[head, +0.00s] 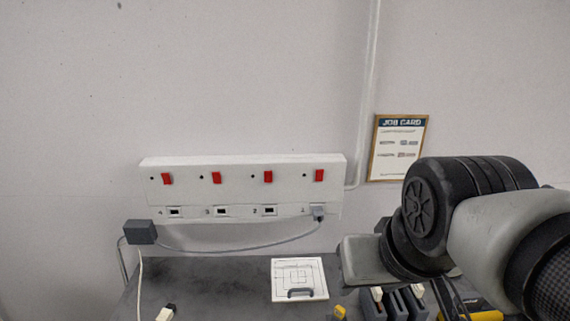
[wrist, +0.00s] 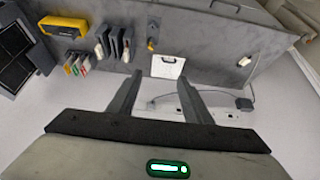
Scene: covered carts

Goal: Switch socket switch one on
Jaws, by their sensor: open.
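A white socket strip (head: 245,168) is on the wall, with a row of red rocker switches above numbered sockets, 4 at left to 1 at right. Socket switch one (head: 319,175) is the rightmost red rocker; I cannot tell its position. A grey plug (head: 319,213) sits in the socket below it. My gripper (wrist: 158,76) is open and empty in the wrist view, its two fingers apart.
A dark grey bench top (head: 205,275) lies below the strip. It carries a white panel with a handle (head: 300,279) and a yellow case (wrist: 63,25). A grey adapter box (head: 140,232) trails a cable. A job card (head: 398,148) hangs at right. The wall above is clear.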

